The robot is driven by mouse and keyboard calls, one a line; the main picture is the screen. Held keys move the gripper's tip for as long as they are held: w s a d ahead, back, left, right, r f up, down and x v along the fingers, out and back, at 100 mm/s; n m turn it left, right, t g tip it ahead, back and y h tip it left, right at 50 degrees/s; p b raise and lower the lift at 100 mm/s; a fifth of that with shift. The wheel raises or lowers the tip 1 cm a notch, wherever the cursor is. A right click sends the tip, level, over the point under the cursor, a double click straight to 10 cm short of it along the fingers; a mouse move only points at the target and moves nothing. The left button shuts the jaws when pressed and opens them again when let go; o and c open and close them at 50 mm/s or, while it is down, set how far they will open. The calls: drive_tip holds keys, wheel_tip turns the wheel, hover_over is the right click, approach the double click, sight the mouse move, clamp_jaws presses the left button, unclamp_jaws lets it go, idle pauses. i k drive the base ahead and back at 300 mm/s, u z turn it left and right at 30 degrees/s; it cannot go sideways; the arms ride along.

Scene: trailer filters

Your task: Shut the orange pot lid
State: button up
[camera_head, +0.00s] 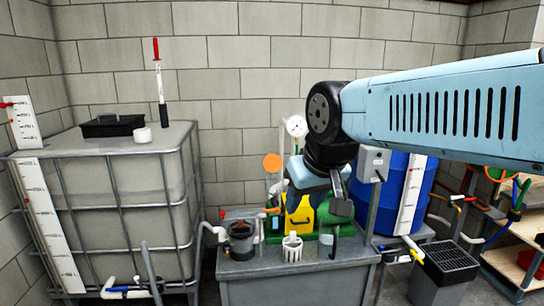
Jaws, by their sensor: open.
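The orange lid (272,163) shows as a round disc facing me, standing up against the block wall above the grey cabinet. It looks raised; its hinge and the pot that it belongs to are hard to make out. My gripper (322,208) hangs from the blue arm, pointing down, to the right of the lid and lower than it. Its jaws are open, with a visible gap between the disc and the gripper. The gripper partly hides the yellow and green equipment behind it.
The grey cabinet top (254,266) holds a dark pot (241,240), a white slotted basket (292,248) and a yellow container (300,217). A caged tank (110,185) stands left, a blue barrel (392,190) right. A round gauge (296,126) rises near the arm.

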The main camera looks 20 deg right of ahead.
sight(273, 162)
drive_tip(key=z, duration=0.2)
drive_tip(key=i, duration=1.25)
drive_tip(key=u, duration=0.3)
